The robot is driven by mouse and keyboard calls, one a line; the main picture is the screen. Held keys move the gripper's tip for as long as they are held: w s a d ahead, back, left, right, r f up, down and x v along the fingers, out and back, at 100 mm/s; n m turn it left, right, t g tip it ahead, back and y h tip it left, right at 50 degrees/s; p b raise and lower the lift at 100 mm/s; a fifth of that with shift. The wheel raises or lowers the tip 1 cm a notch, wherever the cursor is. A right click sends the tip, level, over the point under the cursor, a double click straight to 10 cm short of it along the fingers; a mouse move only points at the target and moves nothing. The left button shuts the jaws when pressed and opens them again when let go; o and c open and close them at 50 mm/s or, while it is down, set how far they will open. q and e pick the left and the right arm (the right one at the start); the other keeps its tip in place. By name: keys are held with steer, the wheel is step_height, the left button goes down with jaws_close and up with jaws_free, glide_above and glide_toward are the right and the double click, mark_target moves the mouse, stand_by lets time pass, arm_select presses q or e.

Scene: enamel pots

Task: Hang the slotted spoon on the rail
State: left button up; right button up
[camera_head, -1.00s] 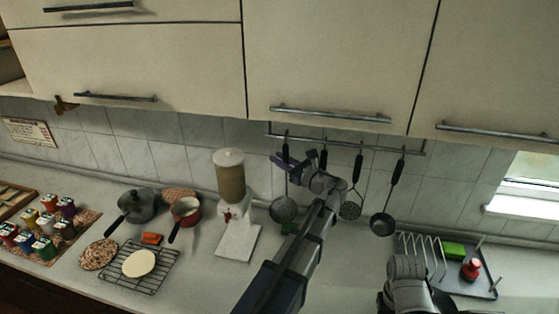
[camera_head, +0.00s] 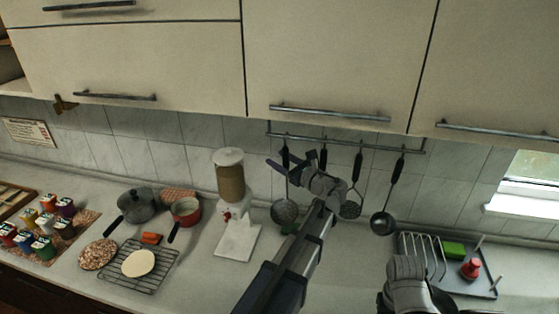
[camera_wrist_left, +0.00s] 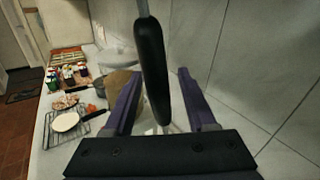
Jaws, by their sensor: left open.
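A slotted spoon with a round perforated head (camera_head: 284,211) hangs upright at the left end of the rail (camera_head: 345,143), its black handle up. My left gripper (camera_head: 276,161) is beside that handle in the head view, jaws open. In the left wrist view a black handle (camera_wrist_left: 152,65) stands between the two open purple fingers of the gripper (camera_wrist_left: 157,88), with a visible gap on both sides. A second perforated utensil (camera_head: 350,210) hangs further right, partly behind my left arm. My right gripper is not clearly seen.
A ladle (camera_head: 382,223) hangs at the right of the rail, and another black-handled utensil (camera_head: 323,158) hangs behind my left wrist. A dispenser (camera_head: 230,178) stands left of my arm. A dish rack (camera_head: 430,254) is at right. Cabinets (camera_head: 330,60) overhang the rail.

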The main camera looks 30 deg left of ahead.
arm_select(q)
steer(key=v, duration=0.7)
steer(key=shift+s+d, duration=0.1)
steer(key=shift+d, duration=0.3)
steer(key=s+d+f+n+g+h+b, duration=0.1)
steer(key=s+d+f+n+h+b, duration=0.3)
steer(key=f, duration=0.6)
steer(key=s+d+f+n+g+h+b, duration=0.2)
steer(key=s+d+f+n+h, duration=0.3)
steer(key=f, duration=0.5)
steer(key=s+d+f+n+g+h+b, duration=0.3)
steer(key=s+d+f+n+h, duration=0.3)
steer(key=s+d+f, duration=0.5)
steer(key=s+d+n+b, duration=0.1)
steer(key=s+d, duration=0.1)
steer(key=d, duration=0.2)
steer(key=shift+s+d+f+n+h, duration=0.15)
steer(key=shift+s+f+n+h, duration=0.15)
steer(key=shift+f, duration=0.1)
